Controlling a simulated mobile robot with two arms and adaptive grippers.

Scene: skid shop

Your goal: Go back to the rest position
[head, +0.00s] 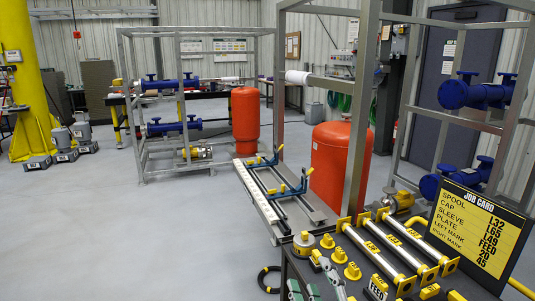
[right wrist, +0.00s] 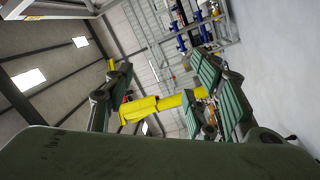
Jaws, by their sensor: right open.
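My right gripper (head: 316,283) shows at the bottom edge of the head view, over the near left part of the dark bench. Only its grey-green fingers show there. In the right wrist view its two green fingers (right wrist: 163,92) stand apart with no object held between them. A yellow column shows in the background beyond them. My left gripper is not in view.
The dark bench (head: 333,266) carries spools (head: 375,250), yellow caps (head: 352,271) and a job card (head: 478,226). Behind stand a skid frame with a red tank (head: 329,162) and blue valves (head: 474,92). A black ring (head: 268,279) lies on the floor.

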